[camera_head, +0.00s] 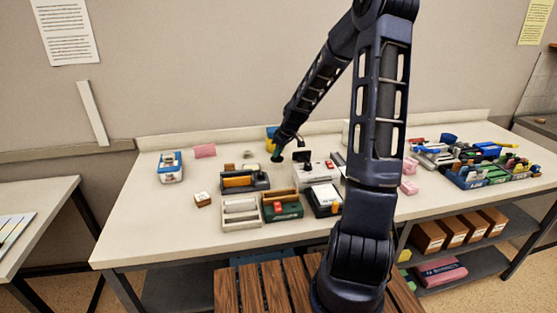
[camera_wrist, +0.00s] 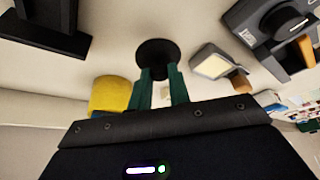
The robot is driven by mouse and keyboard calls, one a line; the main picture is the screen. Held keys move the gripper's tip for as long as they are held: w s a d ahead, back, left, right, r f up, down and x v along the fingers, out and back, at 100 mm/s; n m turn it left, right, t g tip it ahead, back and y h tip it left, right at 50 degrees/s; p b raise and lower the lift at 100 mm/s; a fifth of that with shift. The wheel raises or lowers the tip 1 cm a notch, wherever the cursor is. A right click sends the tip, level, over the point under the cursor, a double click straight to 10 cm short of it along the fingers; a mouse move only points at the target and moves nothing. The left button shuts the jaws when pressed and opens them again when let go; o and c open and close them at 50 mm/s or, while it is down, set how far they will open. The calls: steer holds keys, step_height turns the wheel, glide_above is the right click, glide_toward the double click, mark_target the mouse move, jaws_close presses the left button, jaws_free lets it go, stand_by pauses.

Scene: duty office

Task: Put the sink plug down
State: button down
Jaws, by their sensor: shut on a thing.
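The sink plug (camera_wrist: 157,54) shows in the wrist view as a round black disc at my fingertips. My gripper (camera_wrist: 161,76) has two green fingers closed on it. In the head view my gripper (camera_head: 278,154) is low over the back middle of the long table (camera_head: 150,215), and the plug is too small there to make out clearly. I cannot tell whether the plug touches the tabletop.
A yellow object (camera_wrist: 110,95) stands close beside my fingers. A dark device with an orange part (camera_head: 245,181) and a white machine (camera_head: 316,172) stand nearer the front. A blue-and-white box (camera_head: 170,168) is at left. Clear tabletop lies around the left side.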

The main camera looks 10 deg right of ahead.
mark_target(279, 158)
steer(key=shift+f, duration=1.95)
steer(key=shift+f, duration=0.1)
steer(key=c, duration=1.3)
jaws_free()
steer(key=v, duration=1.1)
steer(key=s+d+r+m+h, duration=0.1)
steer(key=s+r+m, duration=0.2)
steer(key=s+r, duration=0.3)
steer(key=s+d+r+m+t+h, duration=0.1)
steer(key=s+r+m, duration=0.2)
steer(key=s, duration=1.3)
steer(key=s+d+r+m+h, duration=0.1)
steer(key=s+r+m, duration=0.2)
steer(key=s+r, duration=0.5)
steer(key=shift+s+d+r, duration=0.15)
steer(key=shift+s, duration=0.6)
steer(key=shift+s+d+r, duration=0.15)
steer(key=shift+s, duration=0.6)
